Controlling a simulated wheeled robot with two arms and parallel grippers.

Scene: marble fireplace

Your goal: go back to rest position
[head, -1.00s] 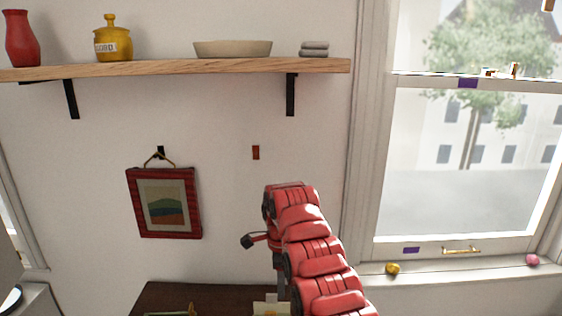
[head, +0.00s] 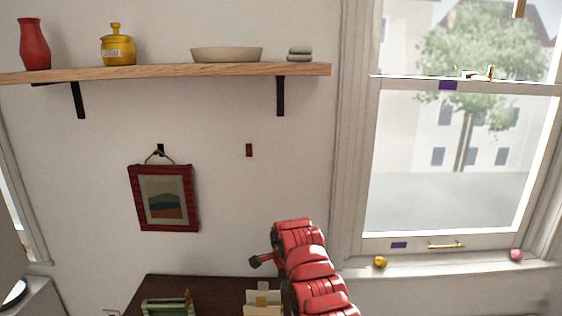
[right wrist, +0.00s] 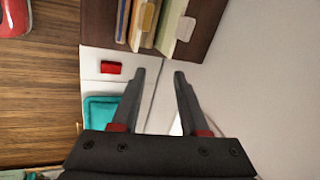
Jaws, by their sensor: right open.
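My right arm (head: 305,265) rises from the bottom of the head view in front of the wall, right of the dark table top. Its gripper is mostly hidden behind the red links there. In the right wrist view my right gripper (right wrist: 160,73) has its two dark fingers apart, with nothing between them. My left gripper is in neither view. A picture in a red frame (head: 164,170) hangs by a cord from a dark hook on the wall, left of my arm and apart from it.
A wooden shelf (head: 180,72) holds a red vase (head: 33,45), a yellow jar (head: 117,48), a bowl (head: 227,55) and grey stones (head: 299,53). A window (head: 450,160) is at right. The dark table (head: 215,285) stands below. The wrist view shows book-like items (right wrist: 172,25) near the fingers.

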